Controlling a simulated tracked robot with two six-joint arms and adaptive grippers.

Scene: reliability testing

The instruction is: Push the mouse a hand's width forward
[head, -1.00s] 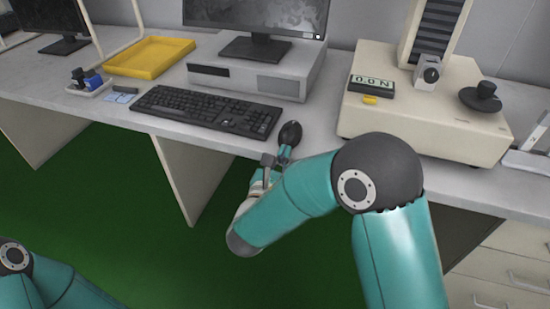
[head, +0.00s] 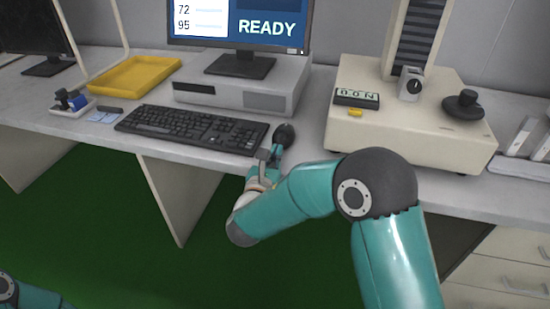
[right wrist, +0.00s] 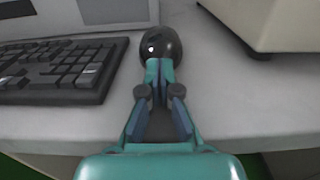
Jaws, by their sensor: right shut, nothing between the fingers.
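The black mouse (head: 284,133) lies on the desk just right of the keyboard. It also shows in the right wrist view (right wrist: 160,46), straight ahead of the fingertips. My right gripper (head: 274,153) is shut and empty, low over the desk's front part, with its fingertips at the mouse's near end. In the right wrist view the closed fingertips (right wrist: 159,70) overlap the mouse's near edge and appear to touch it. My left gripper is out of view; only part of my left arm shows at the bottom left.
The keyboard (head: 190,128) sits close on the mouse's left. A computer case (head: 240,92) with a monitor (head: 240,25) stands behind, and a beige test instrument (head: 415,120) stands to the right. Some bare desk lies between the mouse and the case.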

